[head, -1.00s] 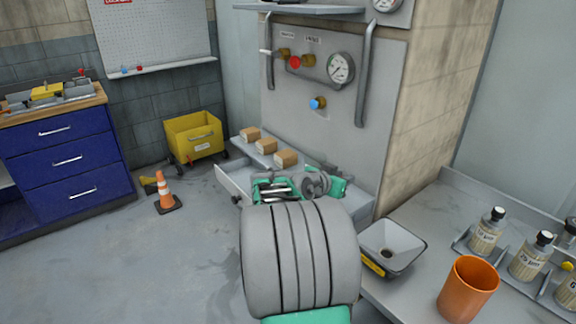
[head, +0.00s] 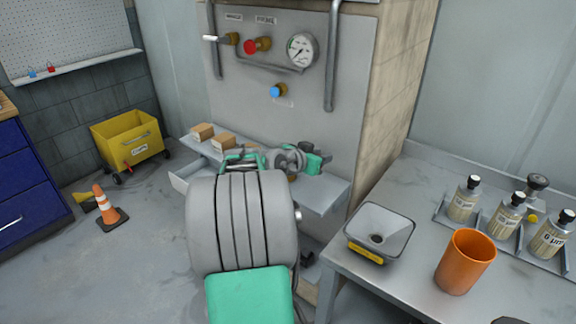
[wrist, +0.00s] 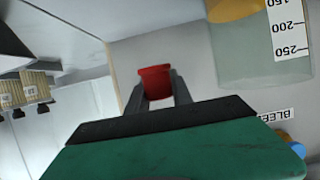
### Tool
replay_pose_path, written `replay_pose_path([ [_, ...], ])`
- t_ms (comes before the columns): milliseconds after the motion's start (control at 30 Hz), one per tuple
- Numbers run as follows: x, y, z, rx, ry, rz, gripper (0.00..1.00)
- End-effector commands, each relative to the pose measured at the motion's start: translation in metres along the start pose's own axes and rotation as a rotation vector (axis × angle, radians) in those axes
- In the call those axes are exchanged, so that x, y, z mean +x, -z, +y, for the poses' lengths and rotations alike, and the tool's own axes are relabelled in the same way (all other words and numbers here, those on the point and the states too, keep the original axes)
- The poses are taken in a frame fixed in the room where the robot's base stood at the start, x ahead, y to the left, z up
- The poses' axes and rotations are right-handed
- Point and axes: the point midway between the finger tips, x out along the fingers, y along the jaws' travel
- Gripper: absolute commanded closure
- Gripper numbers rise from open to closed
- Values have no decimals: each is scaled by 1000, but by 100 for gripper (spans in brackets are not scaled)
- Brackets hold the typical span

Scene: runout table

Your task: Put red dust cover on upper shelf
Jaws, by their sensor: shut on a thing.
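The red dust cover (wrist: 155,78) is a small red cup shape between the finger ends of my gripper (wrist: 157,88) in the wrist view. The fingers are shut on it. In the head view my own arm hides the fingers and the cover; only its teal and grey links show in front of the grey panel (head: 335,120). A separate red knob (head: 251,47) sits on a brass fitting of that panel. The upper shelf above the panel is almost wholly cut off at the top of the head view.
A lower grey ledge (head: 325,198) with cardboard boxes (head: 203,132) lies behind my arm. A gauge (head: 300,49) and blue knob (head: 277,91) stick out of the panel. At right, a bench holds a funnel tray (head: 380,230), an orange cup (head: 465,262) and bottles (head: 463,200).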

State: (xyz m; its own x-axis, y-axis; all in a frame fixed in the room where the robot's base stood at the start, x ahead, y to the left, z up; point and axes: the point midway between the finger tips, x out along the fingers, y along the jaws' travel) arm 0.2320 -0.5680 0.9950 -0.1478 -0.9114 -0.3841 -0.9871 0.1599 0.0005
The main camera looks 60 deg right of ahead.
Motion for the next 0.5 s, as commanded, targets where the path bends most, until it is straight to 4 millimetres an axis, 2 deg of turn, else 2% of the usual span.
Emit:
replay_pose_path([
  [333, 23, -59, -3, -5, 4, -1, 100],
  [500, 25, -64, -2, 0, 4, 2, 100],
])
